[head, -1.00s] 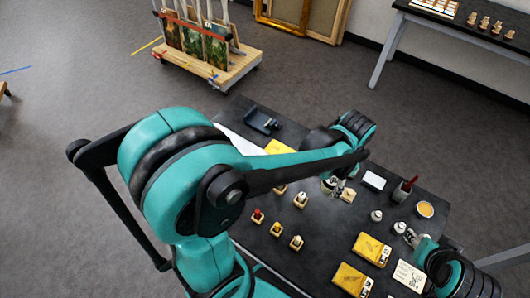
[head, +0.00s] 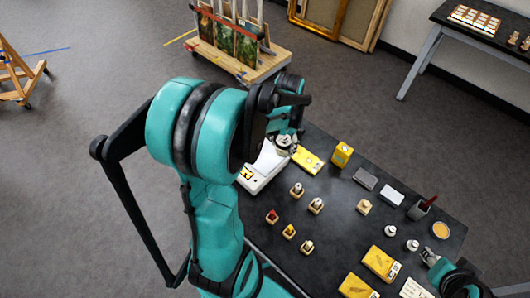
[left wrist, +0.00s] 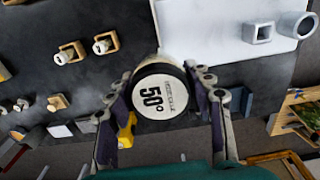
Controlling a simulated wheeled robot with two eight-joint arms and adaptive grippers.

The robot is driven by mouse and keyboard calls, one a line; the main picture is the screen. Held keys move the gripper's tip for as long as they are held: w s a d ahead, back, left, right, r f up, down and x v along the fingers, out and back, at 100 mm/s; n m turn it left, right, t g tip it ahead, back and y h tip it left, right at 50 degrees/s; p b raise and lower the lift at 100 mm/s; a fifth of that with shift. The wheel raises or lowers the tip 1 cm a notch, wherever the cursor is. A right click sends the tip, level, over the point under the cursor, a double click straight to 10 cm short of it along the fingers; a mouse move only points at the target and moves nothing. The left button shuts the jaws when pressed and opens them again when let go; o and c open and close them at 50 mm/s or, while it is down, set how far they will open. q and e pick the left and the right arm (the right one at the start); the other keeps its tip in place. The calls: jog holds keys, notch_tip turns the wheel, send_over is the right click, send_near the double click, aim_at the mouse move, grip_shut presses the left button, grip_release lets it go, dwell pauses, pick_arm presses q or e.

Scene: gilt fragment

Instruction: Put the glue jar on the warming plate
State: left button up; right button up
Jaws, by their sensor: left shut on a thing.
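The glue jar, with a white round lid reading "50°" and a dark rim, faces the camera in the left wrist view (left wrist: 158,92). My left gripper (left wrist: 168,95) is shut on it, a finger on each side. In the head view the jar (head: 284,141) and left gripper (head: 291,146) are at the table's far left, partly hidden by my arm. The white slab that looks like the warming plate (head: 265,170) lies just below them; it also shows in the left wrist view (left wrist: 215,35), upper right. The jar's height is unclear. My right gripper (head: 428,254) is at the right; its jaws are unclear.
Several small bottles in wooden holders (head: 316,206) stand mid-table. A yellow box (head: 342,154), a dark cup (head: 418,210) and white jars (head: 390,230) stand farther right. A flat yellow pack (head: 307,160) lies beside the slab. A wooden cart (head: 236,62) stands behind the table.

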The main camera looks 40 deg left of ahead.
pick_arm(q)
jog(key=b, duration=0.1)
send_over(265, 156)
notch_tip(265, 156, down, 4)
jog(key=shift+f, duration=0.15)
notch_tip(265, 156, down, 4)
jog(key=shift+f+b, duration=0.1)
jog(key=shift+b, duration=0.55)
jog(key=o, duration=1.3)
